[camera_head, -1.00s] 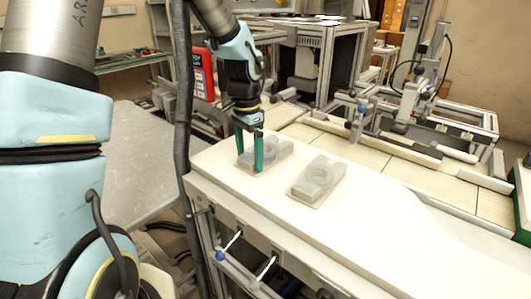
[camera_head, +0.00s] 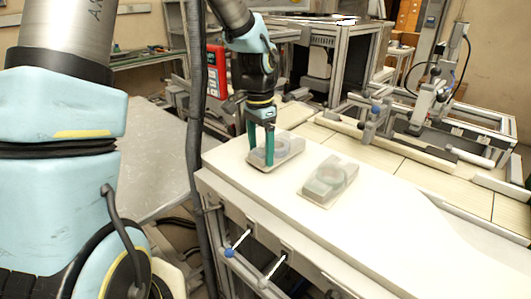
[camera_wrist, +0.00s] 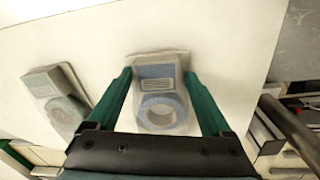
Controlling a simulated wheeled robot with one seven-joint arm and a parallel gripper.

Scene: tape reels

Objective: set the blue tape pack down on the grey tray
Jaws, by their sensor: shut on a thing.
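My gripper is shut on the pack, which is at or just above the white tabletop (camera_head: 270,205); I see no clear gap. I cannot pick out a grey tray with certainty.
A second clear pack (camera_head: 328,182) with a round reel lies to the right on the tabletop; the wrist view shows it at left (camera_wrist: 57,100). A wide grey surface (camera_head: 155,150) is at the left. Tabletop to the right of the packs is bare.

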